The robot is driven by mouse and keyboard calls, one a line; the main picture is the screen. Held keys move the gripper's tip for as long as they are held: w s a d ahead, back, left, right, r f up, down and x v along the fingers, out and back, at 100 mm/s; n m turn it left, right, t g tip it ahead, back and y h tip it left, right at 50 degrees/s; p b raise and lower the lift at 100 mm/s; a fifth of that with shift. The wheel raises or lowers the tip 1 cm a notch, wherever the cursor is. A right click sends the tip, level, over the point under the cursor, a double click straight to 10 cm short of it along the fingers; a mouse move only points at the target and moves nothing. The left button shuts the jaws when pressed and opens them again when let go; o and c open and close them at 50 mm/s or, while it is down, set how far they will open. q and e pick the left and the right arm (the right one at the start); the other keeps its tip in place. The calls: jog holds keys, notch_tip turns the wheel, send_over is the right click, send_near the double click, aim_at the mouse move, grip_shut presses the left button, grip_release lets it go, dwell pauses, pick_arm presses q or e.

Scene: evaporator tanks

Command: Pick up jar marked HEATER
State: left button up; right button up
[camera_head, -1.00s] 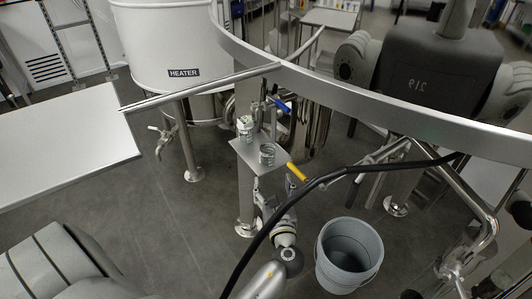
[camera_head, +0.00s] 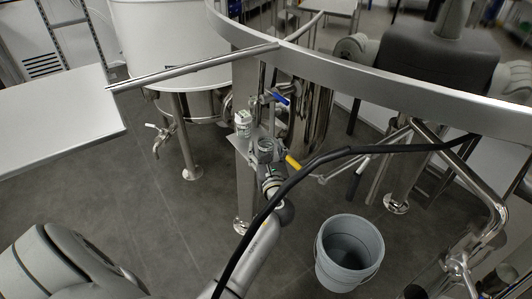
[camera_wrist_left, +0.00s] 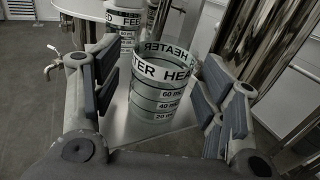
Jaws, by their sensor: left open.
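The clear glass jar marked HEATER (camera_wrist_left: 160,88), with black volume marks, stands upright on a small metal shelf (camera_wrist_left: 150,133) in the left wrist view. It is between the two fingers of my left gripper (camera_wrist_left: 158,88), which is open with visible gaps beside the jar. In the head view the HEATER jar (camera_head: 265,147) is on the near side of the shelf, partly hidden by my left gripper (camera_head: 270,172). A second jar, marked FEED (camera_wrist_left: 124,20), stands behind it; it also shows in the head view (camera_head: 243,121). My right gripper is not in view.
A steel post (camera_head: 244,180) carries the shelf. A blue-handled valve (camera_head: 279,97) and a yellow handle (camera_head: 292,161) are close by. A black cable (camera_head: 330,163) crosses in front. A grey bucket (camera_head: 349,252) stands on the floor; a white table (camera_head: 60,120) is at left.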

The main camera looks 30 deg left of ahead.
pick_arm(q)
jog(key=shift+c, duration=0.2)
jog(key=c, duration=1)
jog(key=shift+c, duration=1)
jog(key=shift+r, duration=0.2)
